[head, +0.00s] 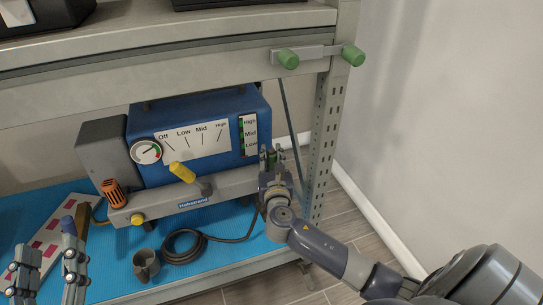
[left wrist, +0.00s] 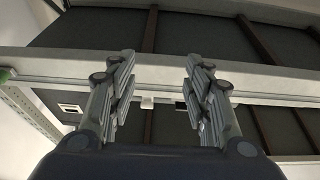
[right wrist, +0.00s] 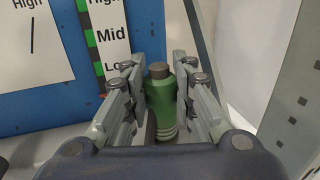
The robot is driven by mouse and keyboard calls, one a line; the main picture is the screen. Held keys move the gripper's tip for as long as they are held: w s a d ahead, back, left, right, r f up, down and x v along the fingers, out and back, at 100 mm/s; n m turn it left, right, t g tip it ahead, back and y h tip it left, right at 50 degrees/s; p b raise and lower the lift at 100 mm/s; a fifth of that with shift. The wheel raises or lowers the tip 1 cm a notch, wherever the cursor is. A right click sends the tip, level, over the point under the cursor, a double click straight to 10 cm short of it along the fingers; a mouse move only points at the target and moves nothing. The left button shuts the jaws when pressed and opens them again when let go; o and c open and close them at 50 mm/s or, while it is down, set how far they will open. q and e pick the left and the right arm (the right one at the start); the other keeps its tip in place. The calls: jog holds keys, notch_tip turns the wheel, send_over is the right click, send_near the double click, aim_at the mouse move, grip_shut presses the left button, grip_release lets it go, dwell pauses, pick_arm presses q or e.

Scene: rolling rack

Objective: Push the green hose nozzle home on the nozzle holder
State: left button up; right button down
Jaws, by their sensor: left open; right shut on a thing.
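The green hose nozzle (right wrist: 161,103) stands between the fingers of my right gripper (right wrist: 153,75) in the right wrist view, its dark tip pointing up. In the head view, a little of its green (head: 271,158) shows between the fingers of my right gripper (head: 273,154), at the right end of the blue machine. The right gripper is shut on it. I cannot make out the nozzle holder for certain; the fingers hide what lies around the nozzle's lower end. My left gripper (head: 48,246) is open and empty at the lower left; its fingers (left wrist: 160,75) are spread apart.
The blue machine (head: 215,105) has a grey front rail, a yellow lever (head: 182,172) and an orange handle (head: 115,193). A black hose (head: 185,245) and a grey cup (head: 146,266) lie on the blue mat (head: 215,262). A rack post (head: 323,150) stands close right of the right gripper.

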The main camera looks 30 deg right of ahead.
pick_arm(q)
jog(key=shift+s+r+t+h, duration=0.2)
jog(key=shift+r+t+h, duration=0.1)
jog(key=shift+r, duration=0.4)
pick_arm(e)
jog(key=shift+f, duration=0.25)
jog(key=c, duration=1.2)
grip_release()
jog(key=shift+c, duration=0.2)
pick_arm(q)
jog(key=shift+f, duration=0.1)
pick_arm(e)
jog(key=v, duration=1.2)
